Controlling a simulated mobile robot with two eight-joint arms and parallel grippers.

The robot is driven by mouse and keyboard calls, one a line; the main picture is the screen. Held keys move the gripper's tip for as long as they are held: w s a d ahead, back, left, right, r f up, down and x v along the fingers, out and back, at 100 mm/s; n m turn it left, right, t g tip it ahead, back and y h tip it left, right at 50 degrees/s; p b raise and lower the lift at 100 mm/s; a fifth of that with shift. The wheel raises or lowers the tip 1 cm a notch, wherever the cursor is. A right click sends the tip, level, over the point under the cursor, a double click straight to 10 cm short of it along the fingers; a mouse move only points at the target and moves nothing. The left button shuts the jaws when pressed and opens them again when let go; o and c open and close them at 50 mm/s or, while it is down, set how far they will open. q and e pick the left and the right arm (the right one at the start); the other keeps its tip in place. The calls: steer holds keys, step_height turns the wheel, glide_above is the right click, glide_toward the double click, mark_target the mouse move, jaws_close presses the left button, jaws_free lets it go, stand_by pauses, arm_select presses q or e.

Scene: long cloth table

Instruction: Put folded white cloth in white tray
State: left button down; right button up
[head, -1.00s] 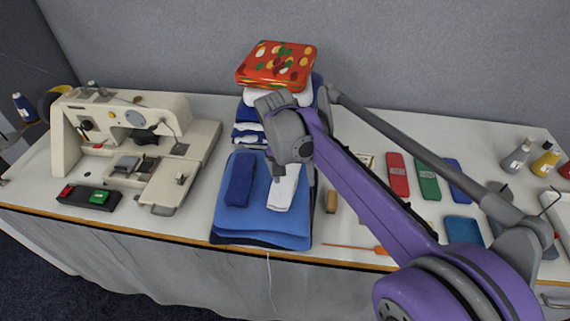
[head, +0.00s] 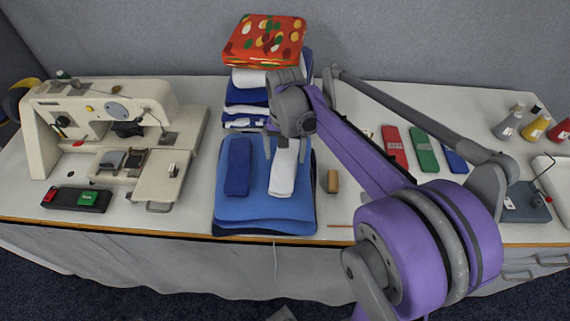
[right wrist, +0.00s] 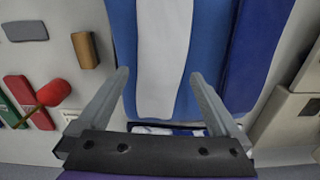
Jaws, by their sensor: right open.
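The folded white cloth (head: 284,172) lies flat on a stack of blue cloths (head: 262,208), beside a folded dark blue cloth (head: 238,168). My right gripper (head: 287,143) is over the far end of the white cloth, open and empty, and partly hides it. In the right wrist view the white cloth (right wrist: 163,45) shows as a strip between the two open fingers (right wrist: 158,76). A white tray-like thing (head: 553,172) is at the right edge of the head view, cut off by the frame.
A sewing machine (head: 105,122) stands at left. Behind is a stack topped by a red patterned cloth (head: 264,41). A brown block (head: 333,181) stands right of the blue cloths. Red (head: 394,148) and green (head: 424,150) items and bottles (head: 535,128) are at right.

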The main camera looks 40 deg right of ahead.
mark_target(285, 162)
steer(key=shift+f, duration=1.6)
steer(key=c, duration=1.3)
